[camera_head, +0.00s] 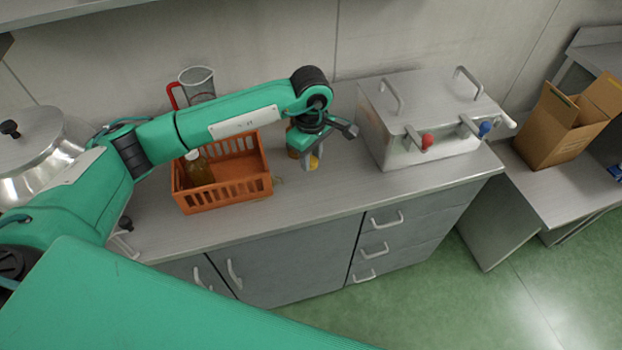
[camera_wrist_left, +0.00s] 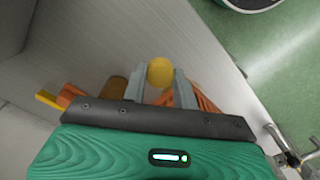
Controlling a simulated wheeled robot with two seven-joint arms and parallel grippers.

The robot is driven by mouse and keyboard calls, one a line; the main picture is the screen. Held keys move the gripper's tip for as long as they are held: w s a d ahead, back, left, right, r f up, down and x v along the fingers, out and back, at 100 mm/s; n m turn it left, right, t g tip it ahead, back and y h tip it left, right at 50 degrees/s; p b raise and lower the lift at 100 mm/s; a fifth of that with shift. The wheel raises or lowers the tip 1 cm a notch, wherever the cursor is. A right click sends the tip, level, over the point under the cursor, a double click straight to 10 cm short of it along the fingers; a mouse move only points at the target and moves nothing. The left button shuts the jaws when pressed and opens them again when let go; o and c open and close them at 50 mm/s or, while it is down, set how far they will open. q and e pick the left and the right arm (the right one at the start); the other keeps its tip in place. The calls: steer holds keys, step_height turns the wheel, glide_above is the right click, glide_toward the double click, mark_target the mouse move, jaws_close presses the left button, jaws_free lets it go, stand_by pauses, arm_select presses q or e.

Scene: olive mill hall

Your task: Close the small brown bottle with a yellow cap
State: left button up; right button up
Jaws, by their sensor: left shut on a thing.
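My left gripper (camera_head: 312,163) is over the counter, just right of the orange crate, fingers pointing down. It is shut on the yellow cap (camera_head: 314,162). In the left wrist view the round yellow cap (camera_wrist_left: 160,72) sits between the two grey fingertips. A small brown object (camera_head: 292,146), likely the brown bottle, stands just left of the gripper, partly hidden by it. In the left wrist view a brown shape (camera_wrist_left: 111,90) shows beside the left finger, apart from the cap; its mouth cannot be made out. My right gripper is not in view.
The orange crate (camera_head: 228,197) holds a bottle with a pale top (camera_head: 197,168). A glass jug with a red handle (camera_head: 197,83) stands behind it. A steel box with red and blue taps (camera_head: 425,100) stands right of the gripper. Bare counter (camera_head: 340,188) lies in front.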

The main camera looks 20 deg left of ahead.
mark_target(311, 160)
arm_select(q)
step_height(311, 160, up, 9)
steer(key=shift+f+b, duration=0.2)
steer(key=shift+b, duration=0.65)
steer(key=s+a+f+m, duration=0.4)
steer(key=s+f+m, duration=0.5)
steer(key=s+m, duration=0.2)
steer(key=m, duration=0.2)
steer(key=shift+s+a+m, duration=0.25)
steer(key=shift+s+m, duration=0.05)
steer(key=shift+s, duration=0.1)
